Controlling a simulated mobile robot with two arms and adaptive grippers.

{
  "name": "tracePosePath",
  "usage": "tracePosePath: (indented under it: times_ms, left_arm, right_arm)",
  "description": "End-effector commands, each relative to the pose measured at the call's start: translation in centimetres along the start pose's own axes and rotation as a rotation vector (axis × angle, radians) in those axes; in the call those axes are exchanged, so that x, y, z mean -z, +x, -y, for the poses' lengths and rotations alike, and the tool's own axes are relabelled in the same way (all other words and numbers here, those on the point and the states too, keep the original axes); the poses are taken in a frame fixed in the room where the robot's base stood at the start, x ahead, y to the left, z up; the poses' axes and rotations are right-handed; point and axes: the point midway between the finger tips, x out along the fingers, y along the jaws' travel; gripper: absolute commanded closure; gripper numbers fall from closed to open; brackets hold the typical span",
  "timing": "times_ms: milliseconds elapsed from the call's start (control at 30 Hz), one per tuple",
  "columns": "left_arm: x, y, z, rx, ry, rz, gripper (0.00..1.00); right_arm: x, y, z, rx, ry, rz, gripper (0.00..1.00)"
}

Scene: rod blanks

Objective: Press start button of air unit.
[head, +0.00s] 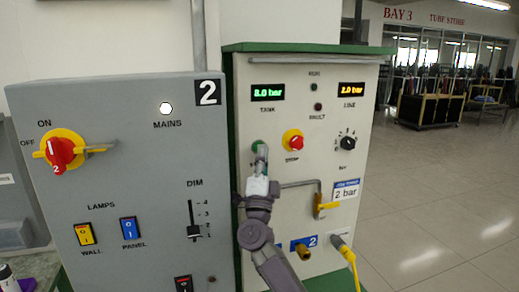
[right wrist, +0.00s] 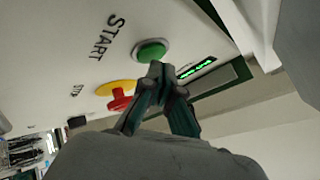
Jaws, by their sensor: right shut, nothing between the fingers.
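The air unit (head: 350,110) is a pale panel with a green top edge. Its green start button (head: 257,146) is partly hidden behind my right gripper (head: 262,152). In the right wrist view the round green button (right wrist: 151,51), beside the word START, lies just beyond the fingertips of the right gripper (right wrist: 155,68). The fingers are shut with nothing between them. I cannot tell whether the tips touch the button. The RUN lamp (head: 314,86) looks dark. The left gripper is not in view.
A red stop button (head: 294,142) on a yellow ring sits right of the start button; it also shows in the wrist view (right wrist: 120,100). A black knob (head: 347,143) and a yellow-handled valve (head: 326,206) are further right. A grey panel (head: 120,130) with switches stands left.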

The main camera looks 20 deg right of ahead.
Motion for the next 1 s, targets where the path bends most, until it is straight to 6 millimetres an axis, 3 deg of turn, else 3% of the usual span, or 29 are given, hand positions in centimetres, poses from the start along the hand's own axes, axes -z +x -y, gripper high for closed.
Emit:
tracePosePath:
  times_ms: [1000]
  left_arm:
    - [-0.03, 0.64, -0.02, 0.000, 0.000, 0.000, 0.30]
  right_arm:
    - [-0.37, 0.54, -0.38, 0.000, 0.000, 0.000, 1.00]
